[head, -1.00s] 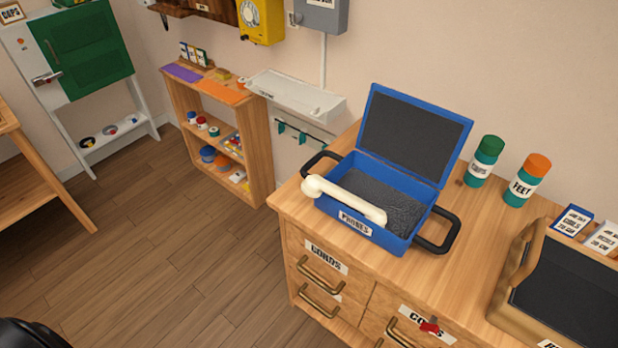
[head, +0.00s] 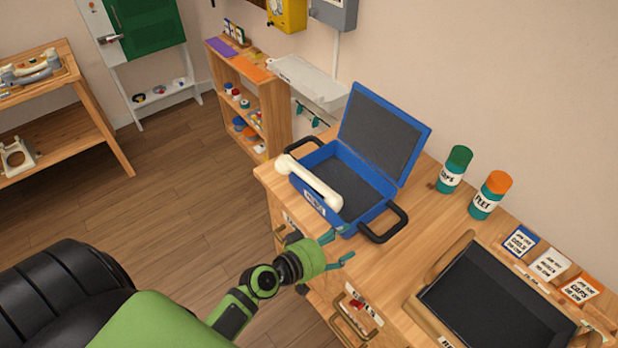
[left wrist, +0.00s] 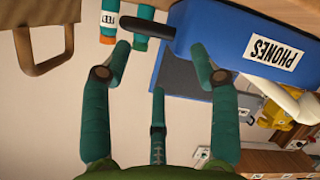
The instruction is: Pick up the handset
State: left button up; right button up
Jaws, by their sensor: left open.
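A cream handset (head: 313,184) lies across the front rim of the open blue PHONES case (head: 371,210) on the wooden cabinet. Its left end sticks out past the case's left side. My left gripper (head: 337,250) is open and empty in front of the cabinet, below and right of the handset, apart from it. In the left wrist view the open fingers (left wrist: 160,62) face the case's front (left wrist: 262,45), and part of the handset (left wrist: 285,100) shows at the right. My right gripper is not in view.
A dark-lined wooden tray (head: 490,300) stands on the cabinet at the right. The lid (head: 382,133) stands open. Drawer handles stick out in front.

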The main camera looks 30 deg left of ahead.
pick_arm(q)
jog(key=w+a+r+n+t+y, duration=0.3)
jog(key=w+a+r+n, duration=0.1)
jog(key=a+n, duration=0.15)
jog(key=n+y+p, duration=0.1)
jog(key=n+y, duration=0.6)
send_near(299, 172)
jog(key=w, duration=0.3)
jog(key=x, duration=0.4)
jog(key=b+x, duration=0.1)
jog(key=x, duration=0.1)
jog(key=shift+s+a+f, duration=0.1)
jog(key=shift+a+f, duration=0.15)
jog(key=shift+a, duration=0.2)
jog(key=shift+r, duration=0.1)
grip_shut()
